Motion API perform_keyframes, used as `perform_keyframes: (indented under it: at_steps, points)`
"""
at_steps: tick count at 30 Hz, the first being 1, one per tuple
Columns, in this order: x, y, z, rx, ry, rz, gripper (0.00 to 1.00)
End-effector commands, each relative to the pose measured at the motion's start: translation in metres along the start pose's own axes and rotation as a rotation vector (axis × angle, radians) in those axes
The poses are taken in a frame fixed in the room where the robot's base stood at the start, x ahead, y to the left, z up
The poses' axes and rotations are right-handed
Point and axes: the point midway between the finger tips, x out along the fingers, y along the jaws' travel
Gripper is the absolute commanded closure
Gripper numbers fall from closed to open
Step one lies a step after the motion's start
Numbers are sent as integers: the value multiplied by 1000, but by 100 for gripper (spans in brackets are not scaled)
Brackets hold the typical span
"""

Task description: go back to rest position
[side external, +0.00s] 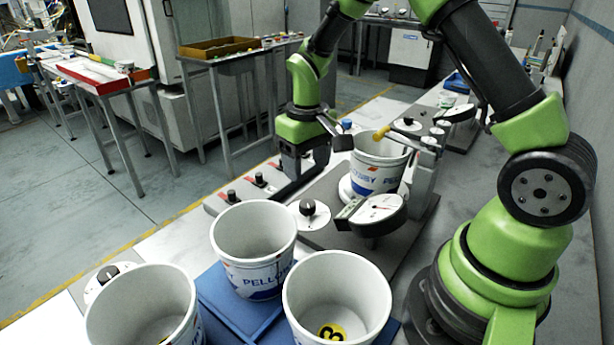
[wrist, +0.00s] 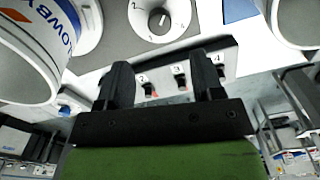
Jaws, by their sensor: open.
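My gripper (side external: 302,170) hangs beside and left of a white bucket (side external: 372,183) with blue lettering, above the grey fixture. It looks apart from the bucket, though the dark parts overlap there. In the wrist view my gripper (wrist: 162,75) has its two black fingers spread wide with nothing between them. Part of a white lettered bucket (wrist: 28,50) shows at the upper left of that view, outside the fingers. A row of small switches (wrist: 181,78) on a light panel shows beyond the fingers.
White buckets stand in front: one (side external: 253,232) and another (side external: 337,290) on a blue tray (side external: 222,297), and a third (side external: 140,305) at the left. A dial knob (side external: 308,209) lies near.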

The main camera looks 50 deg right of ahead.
Motion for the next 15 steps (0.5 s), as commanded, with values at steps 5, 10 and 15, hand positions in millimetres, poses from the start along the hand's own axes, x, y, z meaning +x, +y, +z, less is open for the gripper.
perform_keyframes:
  at_steps: [5, 10, 15]
  points:
    - [-2, 0, 0, 0, 0, 0, 39]
    - [-3, 0, 0, 0, 3, -1, 39]
    - [-36, -6, 7, 17, 60, -17, 39]
